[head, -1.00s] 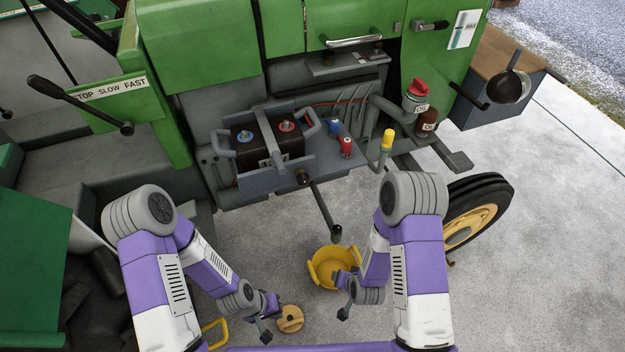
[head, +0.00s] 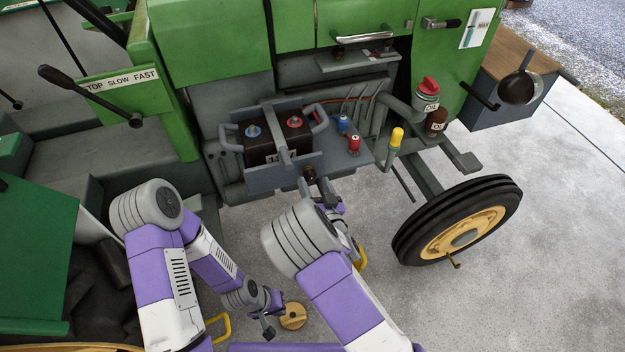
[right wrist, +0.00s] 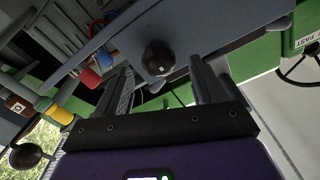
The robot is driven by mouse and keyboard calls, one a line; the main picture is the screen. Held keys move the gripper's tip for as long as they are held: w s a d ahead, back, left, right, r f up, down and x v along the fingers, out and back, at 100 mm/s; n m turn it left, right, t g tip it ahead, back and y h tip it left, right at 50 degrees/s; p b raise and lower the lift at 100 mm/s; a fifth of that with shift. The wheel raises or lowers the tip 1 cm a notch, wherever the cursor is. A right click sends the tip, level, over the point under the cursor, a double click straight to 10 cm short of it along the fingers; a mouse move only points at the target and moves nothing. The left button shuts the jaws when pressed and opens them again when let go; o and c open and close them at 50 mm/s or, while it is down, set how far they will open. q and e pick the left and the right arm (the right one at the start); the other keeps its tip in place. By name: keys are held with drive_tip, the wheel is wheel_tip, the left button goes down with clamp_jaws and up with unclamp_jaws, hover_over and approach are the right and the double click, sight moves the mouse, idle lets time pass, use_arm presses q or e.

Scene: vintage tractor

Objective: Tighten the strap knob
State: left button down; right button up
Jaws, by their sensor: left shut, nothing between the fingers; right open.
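The black strap knob (head: 310,173) sits on the front edge of the grey battery tray (head: 270,180), below the battery (head: 262,148) with its grey strap. In the right wrist view the knob (right wrist: 158,58) appears between the tips of my right gripper (right wrist: 162,72), with space on both sides. My right gripper (head: 325,197) is open, just below the knob in the head view, and partly hidden by my arm. My left gripper (head: 268,330) is shut and empty, low beside a round wooden piece (head: 293,316).
Red and blue items (head: 353,144) stand right of the battery. A yellow-capped part (head: 396,137) and a red-capped oil container (head: 427,94) lie farther right. The front wheel (head: 458,220) is at right. The concrete floor beyond it is clear.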

drive_tip(key=shift+x, duration=1.25)
